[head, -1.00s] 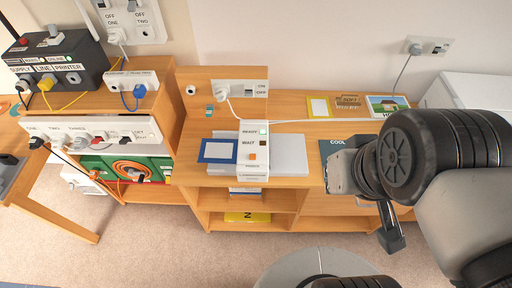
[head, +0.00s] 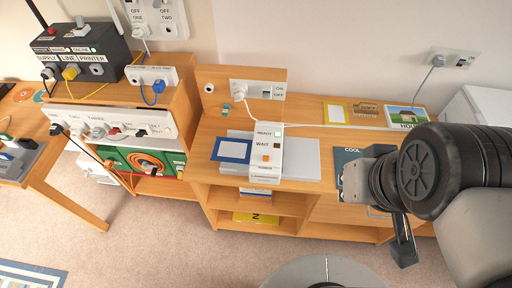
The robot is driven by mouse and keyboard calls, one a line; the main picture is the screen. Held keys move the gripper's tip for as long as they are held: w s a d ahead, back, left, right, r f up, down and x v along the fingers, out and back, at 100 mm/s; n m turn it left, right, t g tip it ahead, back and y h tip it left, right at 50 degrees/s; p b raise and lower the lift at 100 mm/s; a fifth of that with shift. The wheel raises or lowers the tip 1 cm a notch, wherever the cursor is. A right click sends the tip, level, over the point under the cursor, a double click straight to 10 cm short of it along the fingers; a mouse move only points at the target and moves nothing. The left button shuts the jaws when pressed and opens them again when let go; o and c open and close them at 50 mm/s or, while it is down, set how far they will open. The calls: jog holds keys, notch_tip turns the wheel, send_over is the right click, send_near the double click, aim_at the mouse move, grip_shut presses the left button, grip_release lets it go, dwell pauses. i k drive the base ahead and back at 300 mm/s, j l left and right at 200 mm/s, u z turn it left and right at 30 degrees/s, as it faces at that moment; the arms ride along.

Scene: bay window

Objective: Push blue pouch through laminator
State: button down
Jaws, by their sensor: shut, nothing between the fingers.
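The blue pouch (head: 220,149), a blue-bordered sheet with a white middle, lies flat at the left side of the laminator. The laminator (head: 265,169) is a white upright unit on the wooden desk, labelled READY and WAIT, with a green lamp by READY and an orange button lower down. A pale grey tray (head: 302,158) extends from its right side. I cannot tell whether the pouch edge is inside the slot. My gripper (head: 404,250) is shut and empty, at the right in front of the desk, well apart from the pouch. My arm hides part of the desk's right end.
A wall socket board (head: 259,92) with a plugged white cable stands behind the laminator. A dark COOL mat (head: 347,157), a yellow-framed card (head: 338,113) and a house picture (head: 405,116) lie to the right. A shelf with power strips (head: 100,124) stands at the left.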

aim_at(234, 150)
jog(key=i+j+u, duration=0.2)
jog(key=j, duration=0.2)
jog(key=i+j+u, duration=0.15)
jog(key=j, duration=0.25)
jog(key=i+j+u, duration=0.2)
jog(key=j, duration=0.15)
